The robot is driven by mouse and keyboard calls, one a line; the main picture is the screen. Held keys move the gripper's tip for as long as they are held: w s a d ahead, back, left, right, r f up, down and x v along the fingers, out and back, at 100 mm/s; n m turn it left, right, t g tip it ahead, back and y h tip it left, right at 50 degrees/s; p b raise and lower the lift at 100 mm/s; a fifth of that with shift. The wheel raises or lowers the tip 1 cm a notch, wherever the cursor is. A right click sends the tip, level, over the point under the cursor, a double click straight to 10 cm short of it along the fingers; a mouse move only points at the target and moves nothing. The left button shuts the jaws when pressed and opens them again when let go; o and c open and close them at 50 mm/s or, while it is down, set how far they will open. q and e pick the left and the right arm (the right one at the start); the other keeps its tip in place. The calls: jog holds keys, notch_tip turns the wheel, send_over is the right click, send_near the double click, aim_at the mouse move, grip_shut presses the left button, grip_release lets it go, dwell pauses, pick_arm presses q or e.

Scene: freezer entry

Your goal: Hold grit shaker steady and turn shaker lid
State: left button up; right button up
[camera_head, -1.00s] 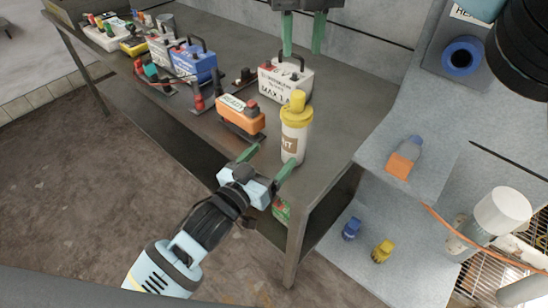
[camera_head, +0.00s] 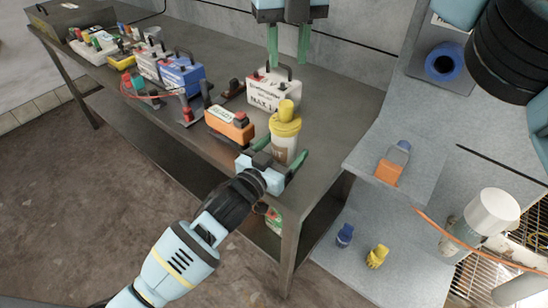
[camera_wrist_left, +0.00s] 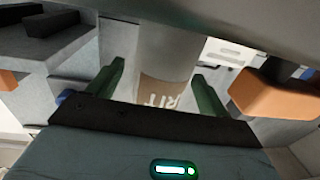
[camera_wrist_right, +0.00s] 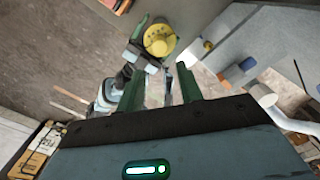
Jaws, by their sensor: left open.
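The grit shaker (camera_head: 284,148), a white cylinder with a brown label and a yellow lid (camera_head: 286,122), stands upright near the bench's front right corner. My left gripper (camera_head: 281,153) is open at the shaker's lower body, with one finger on each side. In the left wrist view the shaker body (camera_wrist_left: 165,55) shows between the two green fingers, with gaps at its sides; its lid is out of that view. My right gripper (camera_head: 288,64) is open and empty, above the bench behind the shaker. The right wrist view shows the lid (camera_wrist_right: 159,40) beyond its fingertips.
An orange device (camera_head: 230,124) stands close left of the shaker, and a white box (camera_head: 270,92) behind it. A blue box (camera_head: 182,74) and several other devices line the bench (camera_head: 335,105).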

pick_arm(q)
jog(key=shift+w+d, duration=0.25)
jog(key=shift+w, duration=0.1)
jog(key=c, duration=1.4)
pick_arm(e)
jog(key=shift+o, duration=0.2)
pick_arm(q)
jog(key=shift+c, duration=0.2)
pick_arm(e)
jog(key=shift+o, duration=1.2)
jog(key=shift+s+d+f+n+t+y, duration=0.15)
jog(key=shift+d+n+y, duration=0.6)
jog(key=shift+n, duration=1.25)
jog(key=shift+s+d+f+n+t+y, duration=0.2)
jog(key=shift+d+n+y, duration=0.55)
jog(key=shift+n, duration=1.25)
jog(key=shift+s+d+n+t+y, duration=0.25)
jog(key=shift+d+n+y, duration=0.5)
jog(key=shift+n, duration=1.25)
jog(key=shift+f, duration=0.1)
